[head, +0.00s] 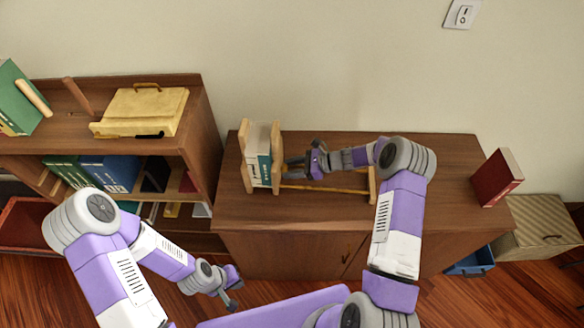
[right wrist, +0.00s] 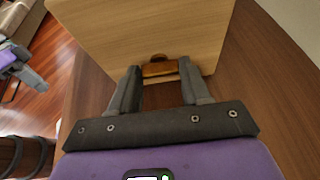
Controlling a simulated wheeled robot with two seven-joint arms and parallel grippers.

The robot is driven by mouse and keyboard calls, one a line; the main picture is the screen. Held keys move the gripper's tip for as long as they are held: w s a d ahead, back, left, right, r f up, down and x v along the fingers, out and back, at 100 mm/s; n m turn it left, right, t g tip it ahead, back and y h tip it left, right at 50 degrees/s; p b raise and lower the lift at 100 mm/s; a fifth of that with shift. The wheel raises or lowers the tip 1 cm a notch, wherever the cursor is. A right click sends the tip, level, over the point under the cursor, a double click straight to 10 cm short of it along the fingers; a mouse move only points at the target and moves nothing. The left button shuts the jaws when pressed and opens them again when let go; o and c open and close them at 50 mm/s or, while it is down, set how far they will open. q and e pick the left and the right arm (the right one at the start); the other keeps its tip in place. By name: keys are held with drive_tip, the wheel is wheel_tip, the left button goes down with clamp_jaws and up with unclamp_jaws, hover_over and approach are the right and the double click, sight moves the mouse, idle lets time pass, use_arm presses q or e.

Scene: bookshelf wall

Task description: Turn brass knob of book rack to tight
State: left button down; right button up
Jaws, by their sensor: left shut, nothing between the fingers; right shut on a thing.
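The wooden book rack (head: 276,146) stands on top of the brown cabinet, with a few white and teal books (head: 261,156) upright between its two left panels. My right gripper (head: 287,162) reaches in from the right to the rack's inner panel. In the right wrist view, the brass knob (right wrist: 160,69) sits against the pale wooden panel (right wrist: 140,30), between the fingertips of my right gripper (right wrist: 160,72), which is shut on it. The knob is hidden in the head view. My left gripper (head: 229,296) is shut and empty, low in front of the cabinet.
The cabinet top (head: 440,160) is clear around the rack, apart from a dark red book (head: 497,178) at the right. A shelf unit (head: 203,130) with books and a yellow case (head: 145,110) stands at left. A striped box (head: 541,225) stands on the floor at right.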

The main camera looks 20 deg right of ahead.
drive_tip(key=o, duration=0.8)
drive_tip(key=shift+v, duration=3.75)
